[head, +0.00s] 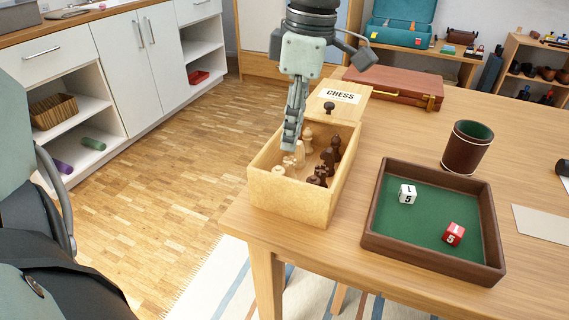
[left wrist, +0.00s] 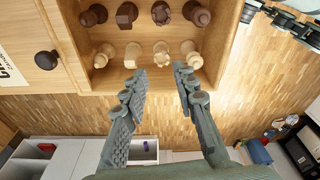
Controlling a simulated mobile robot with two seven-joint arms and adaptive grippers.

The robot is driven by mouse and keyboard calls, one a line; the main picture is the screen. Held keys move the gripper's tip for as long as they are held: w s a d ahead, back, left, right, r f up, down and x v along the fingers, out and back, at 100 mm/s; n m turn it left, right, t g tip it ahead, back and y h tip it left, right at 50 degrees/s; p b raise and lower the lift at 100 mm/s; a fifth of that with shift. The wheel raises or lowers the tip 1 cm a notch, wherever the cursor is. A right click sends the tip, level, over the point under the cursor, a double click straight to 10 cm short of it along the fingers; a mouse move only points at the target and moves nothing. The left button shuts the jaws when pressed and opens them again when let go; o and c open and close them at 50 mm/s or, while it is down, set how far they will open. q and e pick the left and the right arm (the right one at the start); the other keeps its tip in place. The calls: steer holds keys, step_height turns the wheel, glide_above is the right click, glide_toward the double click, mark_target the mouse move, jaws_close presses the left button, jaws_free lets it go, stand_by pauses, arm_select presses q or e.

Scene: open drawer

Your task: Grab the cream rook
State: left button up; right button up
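The wooden chess box (head: 278,192) is open on the table corner, with cream and dark pieces standing inside. In the left wrist view the cream pieces form a row along the lower wall of the box (left wrist: 225,45). A cream piece with a notched top, which looks like the cream rook (left wrist: 161,55), stands second from the right in that row. My left gripper (left wrist: 162,72) is open and empty, its fingertips to either side of that piece's line but short of it. In the head view the left gripper (head: 290,143) points down over the box and partly hides pieces. My right gripper is not seen.
Other cream pieces (left wrist: 132,55) and dark pieces (left wrist: 127,14) stand close by. The lid with a CHESS label (head: 340,96) lies at the far end. A green-lined dice tray (head: 374,210), a leather cup (head: 468,148) and a brown case (head: 395,88) are on the table.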

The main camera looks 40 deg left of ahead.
mark_target(290, 160)
arm_select(q)
steer(key=f, duration=0.7)
steer(key=shift+s+a+f, duration=0.1)
steer(key=shift+s+f, duration=0.15)
steer(key=shift+s, duration=0.05)
jaws_close()
